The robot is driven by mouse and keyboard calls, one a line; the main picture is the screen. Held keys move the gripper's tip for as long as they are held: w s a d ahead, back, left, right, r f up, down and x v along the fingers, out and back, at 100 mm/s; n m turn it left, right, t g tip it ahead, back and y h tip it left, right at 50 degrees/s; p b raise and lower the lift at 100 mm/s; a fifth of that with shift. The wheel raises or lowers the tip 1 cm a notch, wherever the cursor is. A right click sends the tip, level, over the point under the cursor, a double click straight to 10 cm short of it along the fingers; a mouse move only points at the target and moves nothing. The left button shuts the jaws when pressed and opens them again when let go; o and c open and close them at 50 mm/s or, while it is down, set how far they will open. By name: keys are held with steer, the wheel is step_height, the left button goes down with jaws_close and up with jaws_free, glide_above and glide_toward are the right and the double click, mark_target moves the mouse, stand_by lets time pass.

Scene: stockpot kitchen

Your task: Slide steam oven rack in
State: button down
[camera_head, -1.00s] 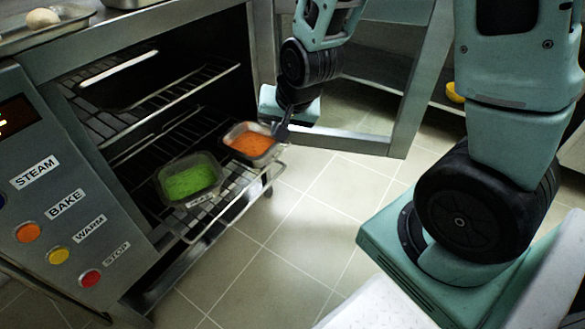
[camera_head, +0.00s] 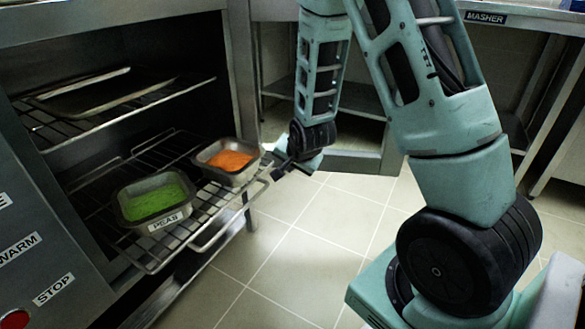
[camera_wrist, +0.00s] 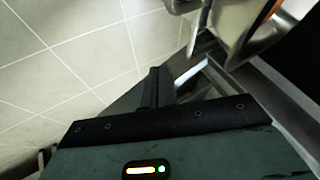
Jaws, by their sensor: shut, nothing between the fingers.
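The lower oven rack (camera_head: 205,214) is a wire shelf that sticks partly out of the open steam oven (camera_head: 60,262). A metal pan of green food labelled PEAS (camera_head: 152,203) and a metal pan of orange food (camera_head: 231,160) stand on its front part. My gripper (camera_head: 284,170) is shut and empty, low beside the rack's right front corner, close to the front bar. I cannot tell if it touches the bar. In the wrist view my shut fingers (camera_wrist: 155,88) point toward blurred metal parts, with a pan edge at upper right.
An upper rack (camera_head: 100,115) with a flat tray sits inside the oven. The oven's right post (camera_head: 242,80) rises behind the orange pan. A metal table with lower shelf (camera_head: 350,98) stands behind my arm. Tiled floor (camera_head: 300,235) in front of the rack is clear.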

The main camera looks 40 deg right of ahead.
steer(key=w+f+b, duration=0.2)
steer(key=w, duration=0.3)
steer(key=shift+w+a+f, duration=0.3)
steer(key=shift+w+a, duration=0.05)
steer(key=shift+a, duration=0.05)
